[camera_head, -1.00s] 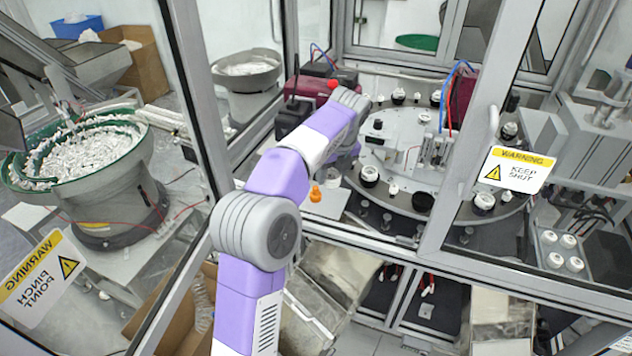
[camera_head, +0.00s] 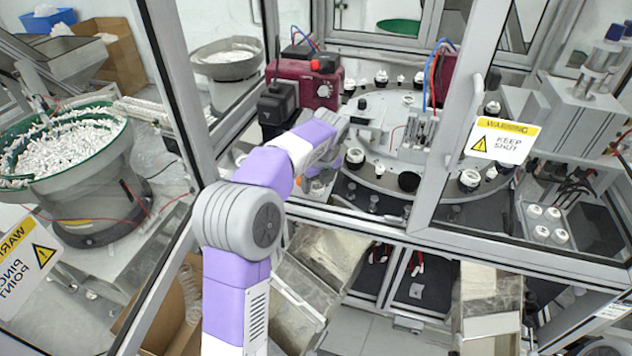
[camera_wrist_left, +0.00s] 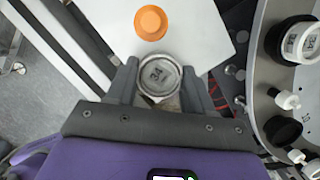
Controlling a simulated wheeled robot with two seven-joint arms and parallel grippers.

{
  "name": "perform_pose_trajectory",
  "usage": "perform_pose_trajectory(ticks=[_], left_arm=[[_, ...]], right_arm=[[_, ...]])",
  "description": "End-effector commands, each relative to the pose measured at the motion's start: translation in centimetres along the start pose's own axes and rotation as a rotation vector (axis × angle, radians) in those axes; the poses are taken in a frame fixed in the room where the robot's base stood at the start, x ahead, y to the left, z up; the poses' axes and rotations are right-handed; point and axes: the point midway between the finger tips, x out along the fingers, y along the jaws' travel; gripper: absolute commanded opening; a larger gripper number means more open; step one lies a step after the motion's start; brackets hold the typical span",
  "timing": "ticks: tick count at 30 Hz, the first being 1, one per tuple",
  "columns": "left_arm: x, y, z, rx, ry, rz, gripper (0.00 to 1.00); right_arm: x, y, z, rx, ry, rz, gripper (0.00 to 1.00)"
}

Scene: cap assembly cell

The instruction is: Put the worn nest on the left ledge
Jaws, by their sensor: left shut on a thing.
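My left gripper (camera_wrist_left: 158,88) is shut on the worn nest (camera_wrist_left: 158,77), a round grey-white piece with a dark-marked, scuffed top. In the left wrist view the nest sits between the two fingers, over the near edge of a white ledge (camera_wrist_left: 200,30). Whether it touches the ledge cannot be told. In the head view my left gripper (camera_head: 318,181) is low inside the left opening of the cell, beside the dial, and the nest is hard to make out there. My right gripper is not in view.
An orange piece (camera_wrist_left: 151,23) stands on the white ledge, just beyond the nest. The round dial (camera_head: 380,165) with several black and white nests lies to the right. A maroon box (camera_head: 310,85) stands behind. A door frame post (camera_head: 465,140) stands right of the arm.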

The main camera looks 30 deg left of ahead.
Motion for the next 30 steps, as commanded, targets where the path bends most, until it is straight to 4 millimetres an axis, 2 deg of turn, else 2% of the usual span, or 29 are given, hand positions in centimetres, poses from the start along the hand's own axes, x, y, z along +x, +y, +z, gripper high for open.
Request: perform_pose_trajectory(ticks=[1, 6, 14, 17, 20, 30], left_arm=[[0.2, 0.0, 0.0, 0.0, 0.001, 0.001, 0.53], [0.1, 0.0, 0.0, 0.0, 0.0, 0.001, 0.77], [0.0, 0.0, 0.0, 0.0, 0.0, 0.001, 0.77], [-0.6, 0.0, 0.1, 0.0, -0.001, -0.001, 0.77], [-2.0, -0.1, 0.1, 0.0, -0.002, -0.004, 0.77], [-9.2, -0.1, 0.1, 0.0, -0.002, -0.003, 0.77]], right_arm=[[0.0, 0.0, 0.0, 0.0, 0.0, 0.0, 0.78], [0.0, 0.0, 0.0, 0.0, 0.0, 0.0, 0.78], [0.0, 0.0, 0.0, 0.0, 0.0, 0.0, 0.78], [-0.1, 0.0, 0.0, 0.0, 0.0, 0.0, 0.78], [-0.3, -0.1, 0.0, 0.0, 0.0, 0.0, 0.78], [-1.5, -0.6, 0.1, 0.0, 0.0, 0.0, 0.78]])
